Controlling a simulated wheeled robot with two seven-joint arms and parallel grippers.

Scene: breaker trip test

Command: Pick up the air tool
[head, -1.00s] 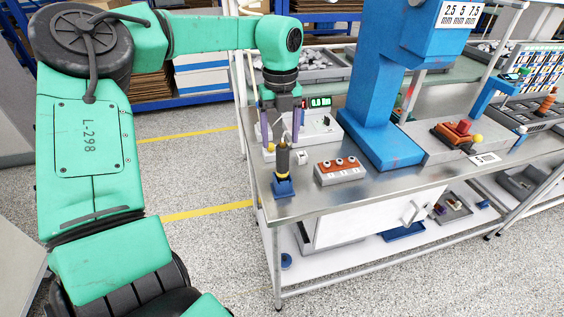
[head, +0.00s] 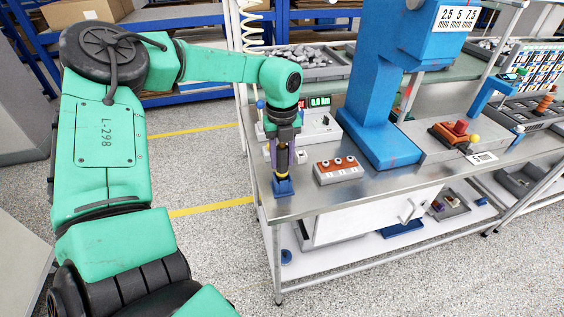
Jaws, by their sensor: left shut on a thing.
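The air tool (head: 282,163), dark with a yellow band low on its body, stands upright in a small blue holder (head: 283,188) at the near left corner of the metal workbench (head: 335,202). My left gripper (head: 282,158) points straight down over the holder, with its fingers on either side of the tool's upper part. It is shut on the air tool. The tool's lower end still sits at the blue holder. The tool's top is hidden by the gripper. My right gripper is not in view.
An orange-topped box with several buttons (head: 338,168) stands just right of the holder. A white unit with a green display (head: 319,124) is behind the gripper. A tall blue press column (head: 371,105) stands farther right. The bench front edge is close to the holder.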

